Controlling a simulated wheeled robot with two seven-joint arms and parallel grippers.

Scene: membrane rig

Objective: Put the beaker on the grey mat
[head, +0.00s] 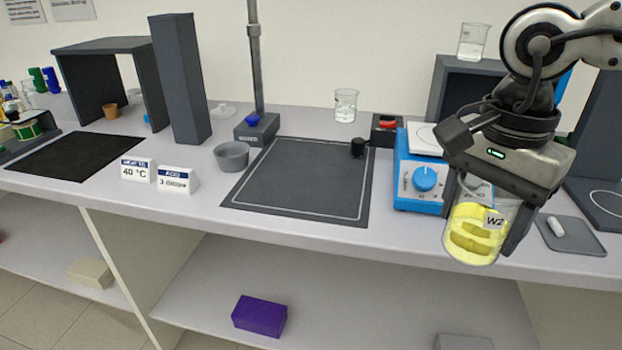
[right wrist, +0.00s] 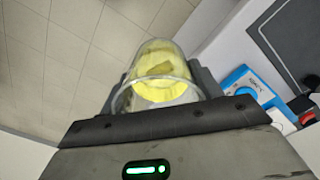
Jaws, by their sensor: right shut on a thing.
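A clear beaker (head: 475,233) with yellow contents and a "W2" label is in my right gripper (head: 490,215). The gripper is shut on its sides. The beaker hangs tilted in front of the blue hotplate, near the table's front edge. In the right wrist view the beaker (right wrist: 158,80) sits between the fingers. A small grey mat (head: 585,240) lies at the right of the table with a white capsule-shaped piece on it, apart from the beaker. A larger dark grey mat (head: 300,180) with a white outline lies mid-table. My left gripper is not in view.
The blue hotplate (head: 420,180) stands just behind the held beaker. Another beaker (head: 346,105) stands at the back, and one (head: 473,42) on the dark shelf. A stand base (head: 256,128), a grey bowl (head: 231,155) and signs (head: 178,180) are further left.

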